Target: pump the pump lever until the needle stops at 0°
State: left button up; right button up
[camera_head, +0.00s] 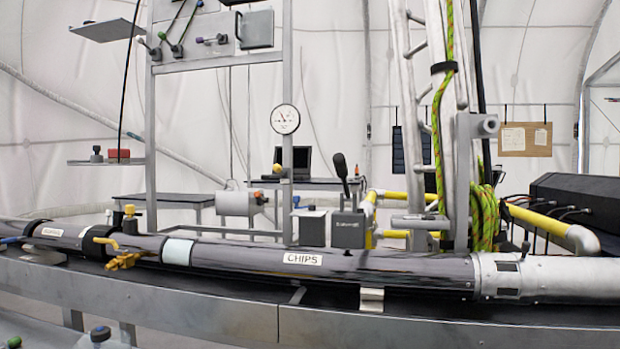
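A round white gauge (285,119) hangs on a grey metal post left of the middle. Its needle is too small to read. A lever with a black grip (341,168) stands nearly upright behind the long dark pipe, leaning slightly left at its top. It rises from a small grey box (348,230) and looks like the pump lever. Neither of my grippers is in view, and nothing touches the lever.
A long dark pipe labelled CHIPS (400,267) lies across the front on a metal bench (200,308). A brass valve (126,260) sticks out at its left. A ladder-like frame with a green rope (486,215) stands right of the lever. A laptop (293,160) is behind.

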aim_at(338, 159)
jog(key=i+l+u, duration=0.1)
jog(key=l+u, duration=0.35)
jog(key=i+l+u, duration=0.1)
jog(key=l+u, duration=0.6)
jog(key=l, duration=0.85)
jog(key=k, duration=0.05)
